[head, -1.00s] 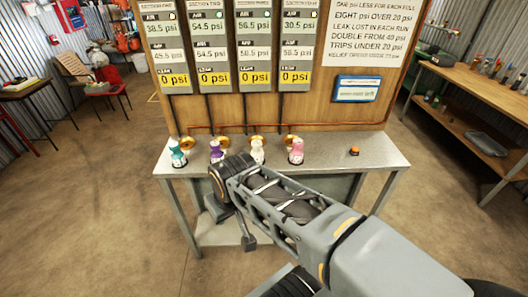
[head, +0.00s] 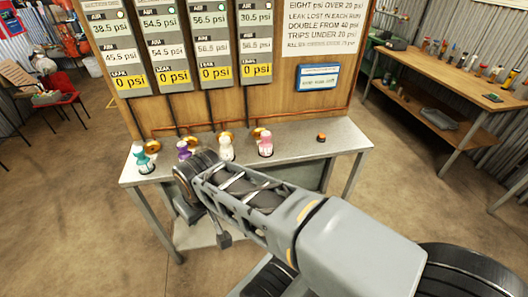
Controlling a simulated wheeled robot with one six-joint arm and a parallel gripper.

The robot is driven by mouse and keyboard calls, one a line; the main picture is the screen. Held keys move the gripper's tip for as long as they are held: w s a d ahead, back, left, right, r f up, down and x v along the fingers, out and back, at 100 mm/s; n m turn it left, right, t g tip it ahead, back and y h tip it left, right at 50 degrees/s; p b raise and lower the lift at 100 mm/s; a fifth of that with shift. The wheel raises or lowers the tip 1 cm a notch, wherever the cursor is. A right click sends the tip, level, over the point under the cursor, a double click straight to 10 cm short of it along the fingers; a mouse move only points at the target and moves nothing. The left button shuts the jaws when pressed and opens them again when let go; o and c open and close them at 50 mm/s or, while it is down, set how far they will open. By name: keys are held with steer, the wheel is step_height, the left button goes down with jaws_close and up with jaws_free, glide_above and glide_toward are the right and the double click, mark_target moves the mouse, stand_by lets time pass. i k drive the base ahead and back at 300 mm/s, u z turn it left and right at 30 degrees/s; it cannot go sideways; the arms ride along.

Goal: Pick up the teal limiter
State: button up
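The teal limiter (head: 146,158) stands upright at the left end of the grey metal bench (head: 318,135). It has a teal top and a pale lower part, beside a brass round fitting (head: 151,144). My arm reaches in from the lower right, and its joint lies in front of the bench, right of the teal limiter and apart from it. A dark piece at the arm's end, seemingly my gripper (head: 223,240), hangs low before the bench. Its fingers are not clear, so open or shut cannot be told.
A purple limiter (head: 184,151), a white one (head: 226,149) and a pink one (head: 265,145) stand in the same row. An orange button (head: 321,137) sits right on the bench. A gauge board (head: 290,95) rises behind. A wooden workbench (head: 450,75) stands right.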

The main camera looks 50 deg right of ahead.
mark_target(144, 163)
steer(key=z, duration=0.15)
steer(key=k, duration=0.4)
steer(key=u, duration=1.05)
steer(key=i, duration=1.15)
steer(key=z, duration=0.1)
